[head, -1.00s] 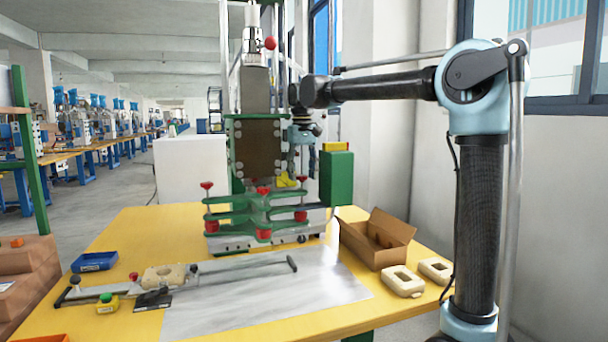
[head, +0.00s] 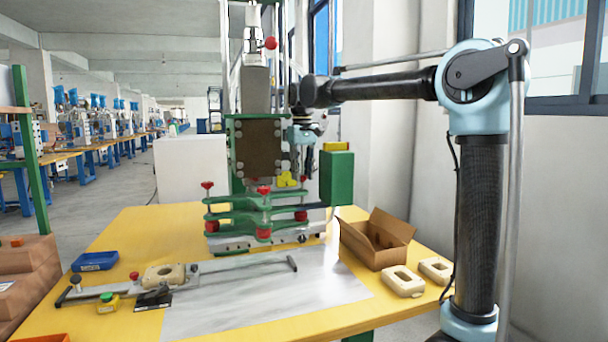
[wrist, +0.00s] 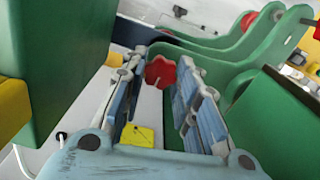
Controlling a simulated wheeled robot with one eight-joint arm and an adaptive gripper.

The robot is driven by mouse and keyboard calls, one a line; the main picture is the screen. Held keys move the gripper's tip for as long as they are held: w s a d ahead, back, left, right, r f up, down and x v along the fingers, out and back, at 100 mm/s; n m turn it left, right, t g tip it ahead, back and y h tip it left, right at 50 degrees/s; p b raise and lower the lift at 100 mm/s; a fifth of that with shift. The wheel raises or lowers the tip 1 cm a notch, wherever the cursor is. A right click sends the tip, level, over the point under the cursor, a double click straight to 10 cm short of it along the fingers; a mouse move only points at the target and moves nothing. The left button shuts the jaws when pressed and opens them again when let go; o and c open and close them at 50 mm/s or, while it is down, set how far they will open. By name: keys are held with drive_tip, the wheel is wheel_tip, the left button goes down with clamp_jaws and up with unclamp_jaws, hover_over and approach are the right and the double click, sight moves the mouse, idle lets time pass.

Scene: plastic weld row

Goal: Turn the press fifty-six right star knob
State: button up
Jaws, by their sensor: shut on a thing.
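The press (head: 256,150) stands on the yellow table, with green plates and several red knobs. In the wrist view a red star knob (wrist: 159,72) sits between the finger pads of my gripper (wrist: 163,66), which is shut on it. The knob's stem points down toward a pale surface with a yellow tag (wrist: 136,135). In the head view my arm reaches behind the press's right side.
Green plates (wrist: 235,65) are close beside the fingers on the right. A green block (wrist: 65,60) stands close on the left. An open cardboard box (head: 378,240) and pale moulded parts (head: 404,282) lie right of the press.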

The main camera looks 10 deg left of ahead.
drive_tip(key=shift+w+d, duration=0.1)
drive_tip(key=o, duration=1.1)
drive_tip(key=shift+c, duration=0.2)
drive_tip(key=shift+r, duration=0.25)
wheel_tip(320, 180, up, 12)
drive_tip(key=shift+f, duration=0.25)
